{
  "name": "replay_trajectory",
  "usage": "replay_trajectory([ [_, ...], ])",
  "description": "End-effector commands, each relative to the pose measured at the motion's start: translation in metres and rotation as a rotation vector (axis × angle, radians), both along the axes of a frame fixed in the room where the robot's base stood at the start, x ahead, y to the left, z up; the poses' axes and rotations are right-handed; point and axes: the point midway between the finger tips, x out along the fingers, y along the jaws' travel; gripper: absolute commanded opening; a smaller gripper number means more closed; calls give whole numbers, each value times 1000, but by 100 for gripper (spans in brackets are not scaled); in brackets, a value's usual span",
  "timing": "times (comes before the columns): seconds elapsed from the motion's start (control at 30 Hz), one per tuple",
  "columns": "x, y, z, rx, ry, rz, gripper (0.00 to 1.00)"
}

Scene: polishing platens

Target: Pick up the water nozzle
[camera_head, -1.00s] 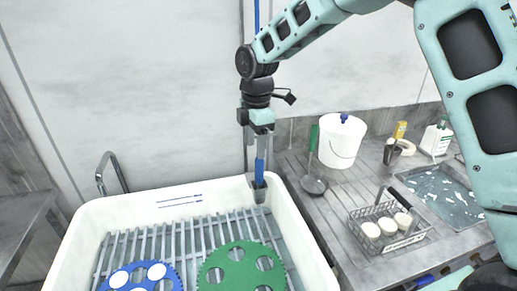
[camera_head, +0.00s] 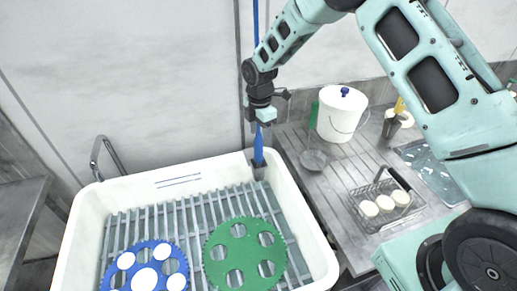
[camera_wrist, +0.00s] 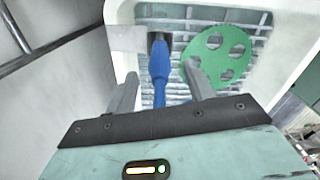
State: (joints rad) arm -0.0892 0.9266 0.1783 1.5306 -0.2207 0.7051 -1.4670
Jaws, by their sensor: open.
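The water nozzle (camera_head: 258,148) is blue and stands upright in a grey holder (camera_head: 258,168) at the back right rim of the white basin (camera_head: 92,215). A blue hose (camera_head: 256,25) hangs above it. My gripper (camera_head: 262,122) is directly above the nozzle in the head view, pointing down; its fingers are hard to make out there. In the wrist view my gripper (camera_wrist: 158,82) is open, with the blue nozzle (camera_wrist: 160,66) showing between its two fingers. I cannot tell whether a finger touches it. The nozzle's far end is dark and sits at the holder.
A blue disc (camera_head: 147,268) and a green disc (camera_head: 244,255) with holes lie on the basin's slatted rack. On the right counter stand a white bucket (camera_head: 340,118), a ladle (camera_head: 314,160) and a wire basket (camera_head: 362,222) with white pucks. A tap (camera_head: 105,150) is at the left.

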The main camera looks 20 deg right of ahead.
Motion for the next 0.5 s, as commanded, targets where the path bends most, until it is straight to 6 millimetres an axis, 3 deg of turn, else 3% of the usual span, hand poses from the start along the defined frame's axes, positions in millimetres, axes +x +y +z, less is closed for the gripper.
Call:
replay_trajectory([
  [0.27,0,1,-17,-1,2,1,53],
  [0.5,0,4,-47,-1,2,0,53],
])
